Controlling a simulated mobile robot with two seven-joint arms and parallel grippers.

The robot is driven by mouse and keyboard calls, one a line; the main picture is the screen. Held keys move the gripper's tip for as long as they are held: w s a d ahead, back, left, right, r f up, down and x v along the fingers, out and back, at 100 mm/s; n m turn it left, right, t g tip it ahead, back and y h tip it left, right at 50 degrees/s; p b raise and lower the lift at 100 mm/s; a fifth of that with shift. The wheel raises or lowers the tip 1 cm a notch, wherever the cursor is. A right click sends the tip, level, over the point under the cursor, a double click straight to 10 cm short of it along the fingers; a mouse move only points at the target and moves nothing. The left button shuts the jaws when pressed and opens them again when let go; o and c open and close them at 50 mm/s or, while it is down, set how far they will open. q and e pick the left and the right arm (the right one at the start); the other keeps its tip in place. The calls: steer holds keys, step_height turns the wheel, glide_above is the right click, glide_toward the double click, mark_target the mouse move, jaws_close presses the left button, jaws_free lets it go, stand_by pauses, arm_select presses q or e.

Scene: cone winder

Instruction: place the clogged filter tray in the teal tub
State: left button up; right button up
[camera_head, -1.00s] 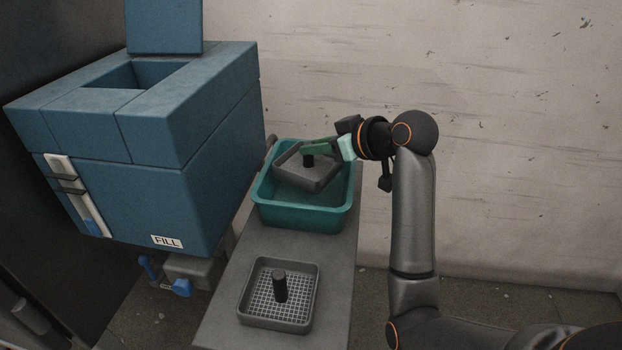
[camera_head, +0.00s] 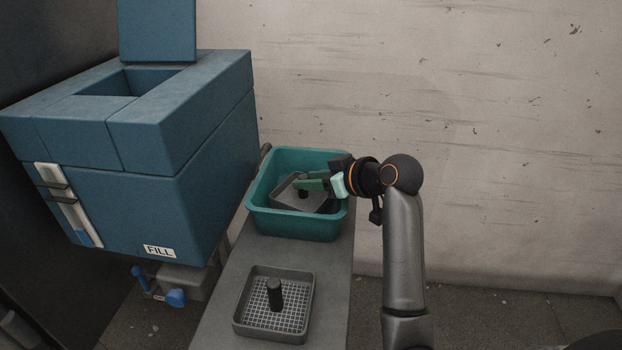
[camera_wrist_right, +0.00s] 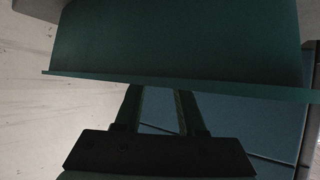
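The clogged filter tray (camera_head: 284,198) is a grey square tray with a dark knob. In the head view it is down inside the teal tub (camera_head: 296,224), its lower part hidden by the tub's front wall. I cannot tell whether it touches the tub floor. My right gripper (camera_head: 305,182) reaches in over the tub's right rim, its green fingers at the knob, seemingly still shut on it. In the right wrist view the fingers (camera_wrist_right: 160,100) run behind a teal wall (camera_wrist_right: 175,40), which hides their tips and the knob. My left gripper is not in view.
A second grey tray (camera_head: 251,319) with a clean mesh floor and dark knob stands on the grey bench (camera_head: 267,249) in front of the tub. A blue machine (camera_head: 130,200) labelled FILL stands to the left. The wall is close behind the tub.

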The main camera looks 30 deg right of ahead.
steer(key=shift+o, duration=1.1)
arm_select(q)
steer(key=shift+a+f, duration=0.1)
arm_select(e)
steer(key=shift+r, duration=0.2)
arm_select(q)
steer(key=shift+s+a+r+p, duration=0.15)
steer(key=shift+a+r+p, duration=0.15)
steer(key=shift+p, duration=0.2)
arm_select(e)
steer(key=v, duration=1.2)
